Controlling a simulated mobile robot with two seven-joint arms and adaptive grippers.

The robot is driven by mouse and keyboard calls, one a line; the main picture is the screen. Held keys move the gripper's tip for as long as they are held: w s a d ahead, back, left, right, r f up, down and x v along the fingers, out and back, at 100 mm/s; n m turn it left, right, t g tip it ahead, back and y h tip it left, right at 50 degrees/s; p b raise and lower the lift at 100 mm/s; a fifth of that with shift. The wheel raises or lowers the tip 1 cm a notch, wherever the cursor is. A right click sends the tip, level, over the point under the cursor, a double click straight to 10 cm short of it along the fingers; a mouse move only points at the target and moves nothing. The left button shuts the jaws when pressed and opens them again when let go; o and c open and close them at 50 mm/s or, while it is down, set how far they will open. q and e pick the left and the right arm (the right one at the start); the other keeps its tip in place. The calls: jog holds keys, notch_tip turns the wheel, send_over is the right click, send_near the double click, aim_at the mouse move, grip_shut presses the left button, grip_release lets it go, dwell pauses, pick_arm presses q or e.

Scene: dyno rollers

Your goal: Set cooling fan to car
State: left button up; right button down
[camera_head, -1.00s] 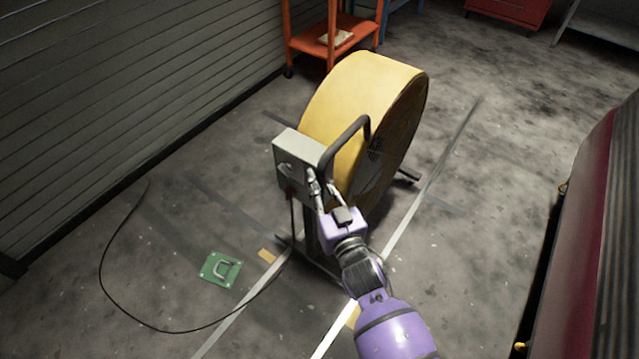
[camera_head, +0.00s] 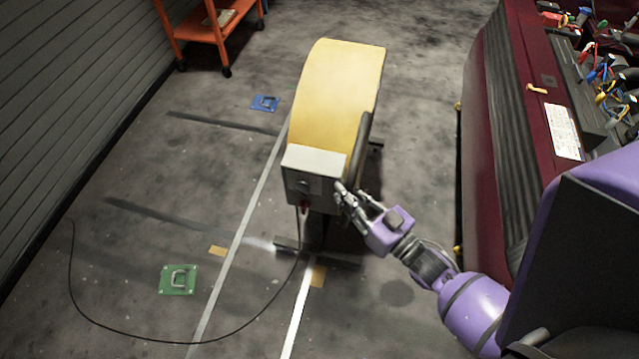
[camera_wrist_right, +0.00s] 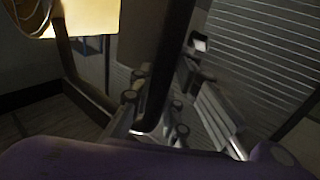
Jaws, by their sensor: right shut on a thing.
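The cooling fan is a yellow drum (camera_head: 335,85) on a dark stand, with a grey control box (camera_head: 314,172) on its near end. A dark tube handle (camera_head: 363,140) rises beside the box. My right gripper (camera_head: 349,198) is shut on this handle at the box's right side. In the right wrist view the dark handle (camera_wrist_right: 168,65) passes between the fingers (camera_wrist_right: 153,115). The dark red car (camera_head: 440,150) stands to the right, its engine bay exposed, with bare floor between it and the fan. My left gripper is out of view.
A black cable (camera_head: 72,290) loops over the floor from the fan. A green floor plate (camera_head: 178,280) and a blue one (camera_head: 265,103) lie left of the fan. An orange cart (camera_head: 205,32) stands at the back left, near a ribbed wall (camera_head: 60,100).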

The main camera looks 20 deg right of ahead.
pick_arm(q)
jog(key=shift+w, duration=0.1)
pick_arm(e)
jog(key=shift+s+d, duration=0.8)
jog(key=shift+d, duration=0.35)
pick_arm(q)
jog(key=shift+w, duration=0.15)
pick_arm(e)
jog(key=c, duration=1.6)
grip_release()
jog(key=shift+s+d, duration=0.1)
jog(key=shift+d, duration=0.05)
jog(key=shift+c, duration=0.2)
jog(key=v, duration=1.2)
